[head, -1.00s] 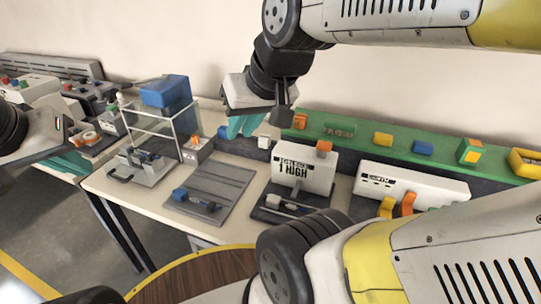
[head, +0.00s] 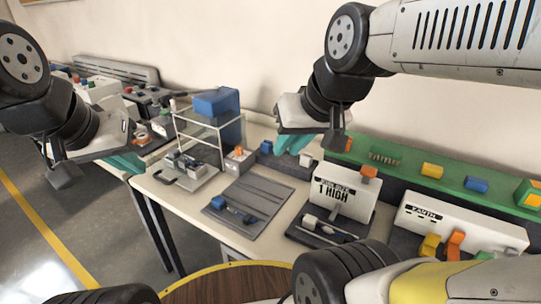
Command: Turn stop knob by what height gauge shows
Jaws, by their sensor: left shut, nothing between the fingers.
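The height gauge (head: 345,190) is a white upright panel on a dark base, with a small display reading "1 HIGH" and an orange block on top. I cannot tell for sure which part is the stop knob; a small grey box (head: 239,163) with an orange top stands left of the gauge. My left gripper (head: 125,163) is shut and empty, with teal fingers over the left end of the bench. My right gripper (head: 293,142) hangs above the back of the bench, left of the gauge; its teal fingers look apart and empty.
A clear-walled frame with a blue block (head: 218,103) stands left of the small box. A grey mat (head: 250,188) holds a blue-ended tool. A green shelf (head: 400,163) with coloured blocks runs along the back.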

